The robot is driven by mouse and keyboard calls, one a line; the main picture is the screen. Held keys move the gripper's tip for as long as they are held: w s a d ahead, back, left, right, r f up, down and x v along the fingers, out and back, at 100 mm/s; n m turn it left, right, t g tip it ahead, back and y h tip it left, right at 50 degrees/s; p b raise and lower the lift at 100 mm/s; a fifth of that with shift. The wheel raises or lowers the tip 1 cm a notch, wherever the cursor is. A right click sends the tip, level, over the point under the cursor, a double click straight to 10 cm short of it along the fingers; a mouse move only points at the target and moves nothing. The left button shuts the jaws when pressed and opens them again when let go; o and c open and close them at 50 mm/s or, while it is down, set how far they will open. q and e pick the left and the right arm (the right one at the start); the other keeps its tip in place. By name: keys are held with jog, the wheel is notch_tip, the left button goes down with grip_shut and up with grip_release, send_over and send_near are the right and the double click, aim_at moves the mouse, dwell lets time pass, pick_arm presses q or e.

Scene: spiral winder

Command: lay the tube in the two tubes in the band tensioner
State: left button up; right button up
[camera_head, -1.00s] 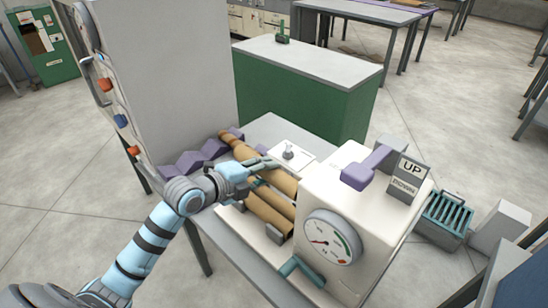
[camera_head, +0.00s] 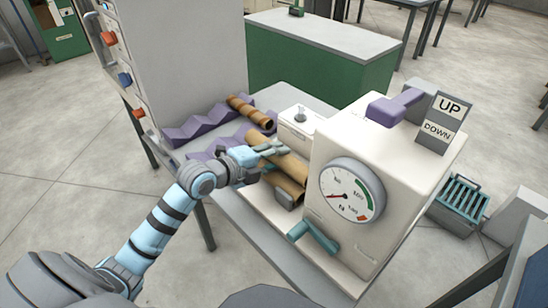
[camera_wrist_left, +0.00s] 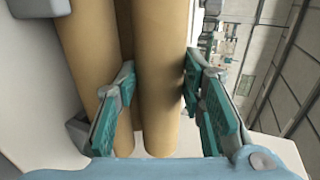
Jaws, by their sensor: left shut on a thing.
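My left gripper (camera_head: 270,149) is at the brown tubes beside the band tensioner (camera_head: 340,150), the white machine with the round gauge. In the left wrist view its teal-padded fingers (camera_wrist_left: 160,72) stand on either side of a brown cardboard tube (camera_wrist_left: 161,110) and are shut on it. Another brown tube (camera_wrist_left: 88,40) runs close alongside on the left. In the head view an upper tube (camera_head: 292,166) lies close above a lower tube (camera_head: 284,184) at the tensioner. The fingers partly cover them, and I cannot tell whether the held tube touches those below. My right gripper is out of view.
A separate brown tube (camera_head: 249,111) lies on the purple zigzag rack (camera_head: 195,130) behind. A tall grey cabinet (camera_head: 190,60) stands left of the table. The UP/DOWN sign (camera_head: 444,122) and purple handle (camera_head: 397,105) top the tensioner. A teal lever (camera_head: 312,238) sticks out in front.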

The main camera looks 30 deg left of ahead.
pick_arm(q)
jog(key=o, duration=1.3)
jog(key=shift+d+f, duration=0.1)
jog(key=shift+f, duration=0.25)
jog(key=shift+r, duration=0.1)
jog(key=shift+s+a, duration=0.15)
jog(key=shift+a, duration=0.05)
jog(key=v, duration=0.7)
jog(key=shift+d+r, duration=0.1)
jog(key=shift+r, duration=0.05)
jog(key=shift+r, duration=0.1)
notch_tip(320, 180, up, 7)
jog(key=p, duration=0.6)
